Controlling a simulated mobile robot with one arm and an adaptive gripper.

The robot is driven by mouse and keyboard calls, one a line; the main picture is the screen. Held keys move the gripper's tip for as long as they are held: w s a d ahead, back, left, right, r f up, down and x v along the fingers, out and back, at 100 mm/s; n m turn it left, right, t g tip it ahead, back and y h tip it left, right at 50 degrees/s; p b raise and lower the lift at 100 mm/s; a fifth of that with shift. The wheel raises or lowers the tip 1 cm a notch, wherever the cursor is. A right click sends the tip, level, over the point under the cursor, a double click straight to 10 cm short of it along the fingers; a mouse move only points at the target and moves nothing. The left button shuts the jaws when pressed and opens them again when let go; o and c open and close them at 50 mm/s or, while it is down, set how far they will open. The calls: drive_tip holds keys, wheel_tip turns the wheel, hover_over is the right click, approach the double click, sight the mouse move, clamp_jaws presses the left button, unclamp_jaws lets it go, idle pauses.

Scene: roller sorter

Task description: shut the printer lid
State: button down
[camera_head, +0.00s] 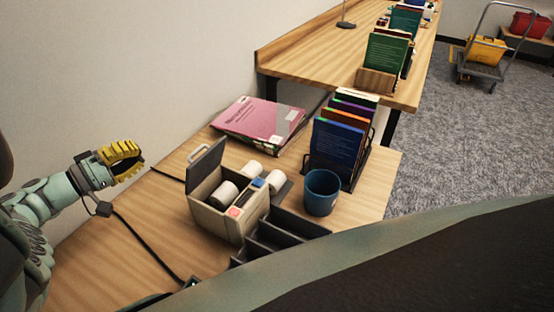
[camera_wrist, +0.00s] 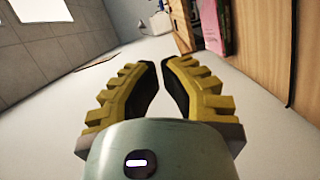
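The printer (camera_head: 211,218) is a beige box on the near desk in the head view. Its grey lid (camera_head: 206,165) stands raised at the back left, tilted up from the body. A white paper roll (camera_head: 223,194) shows inside the open top. My gripper (camera_head: 138,160) has yellow ribbed fingers and is to the left of the printer, near the wall, clear of the lid. In the wrist view my gripper (camera_wrist: 159,64) shows a gap between its fingers with nothing in it. The printer cannot be made out in the wrist view.
White rolls (camera_head: 252,169) lie behind the printer, a blue cup (camera_head: 321,192) to its right. A dark divided tray (camera_head: 270,237) sits in front. A file rack (camera_head: 361,172) and pink magazines (camera_head: 261,118) are farther back. A black cable (camera_head: 148,246) crosses the desk; the left desk is mostly free.

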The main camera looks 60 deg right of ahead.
sight(200, 161)
drive_tip(key=s+d+f+p, duration=0.1)
drive_tip(key=s+d+p, duration=0.3)
drive_tip(key=d, duration=0.4)
drive_tip(key=shift+s+d, duration=0.2)
drive_tip(key=shift+s, duration=0.55)
